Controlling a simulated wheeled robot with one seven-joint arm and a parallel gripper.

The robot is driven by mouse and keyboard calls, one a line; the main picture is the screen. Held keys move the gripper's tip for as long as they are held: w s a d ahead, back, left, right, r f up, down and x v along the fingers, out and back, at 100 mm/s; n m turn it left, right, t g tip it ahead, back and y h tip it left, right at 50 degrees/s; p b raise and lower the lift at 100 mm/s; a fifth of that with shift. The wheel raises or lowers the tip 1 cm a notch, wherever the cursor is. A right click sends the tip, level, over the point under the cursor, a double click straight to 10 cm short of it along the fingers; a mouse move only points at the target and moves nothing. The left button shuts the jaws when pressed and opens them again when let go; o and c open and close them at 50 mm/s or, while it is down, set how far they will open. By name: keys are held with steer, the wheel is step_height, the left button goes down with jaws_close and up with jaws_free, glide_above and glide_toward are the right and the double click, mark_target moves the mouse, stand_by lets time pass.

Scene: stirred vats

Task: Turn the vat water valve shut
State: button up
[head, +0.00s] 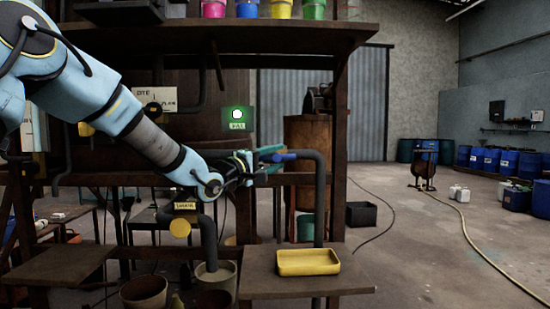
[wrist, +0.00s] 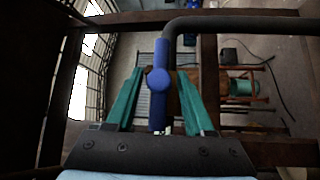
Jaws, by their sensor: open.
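The water valve shows as a blue handle with a round hub (wrist: 159,82) in the wrist view. In the head view the blue handle (head: 283,157) lies roughly level at the end of a dark pipe (head: 320,200) that bends downward. My gripper (wrist: 159,75) is open, with one teal finger on each side of the handle. No clear contact shows. In the head view my gripper (head: 278,157) reaches the handle from the left, and its fingers partly hide the handle's near end.
A yellow tray (head: 308,262) sits on a wooden shelf (head: 345,284) under the pipe. Colored buckets (head: 281,9) stand on the upper shelf (head: 220,37) above my arm. A green lamp (head: 237,114) glows on a panel behind. A wooden post (head: 339,130) stands right of the pipe.

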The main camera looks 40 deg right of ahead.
jaws_close()
stand_by(0.4)
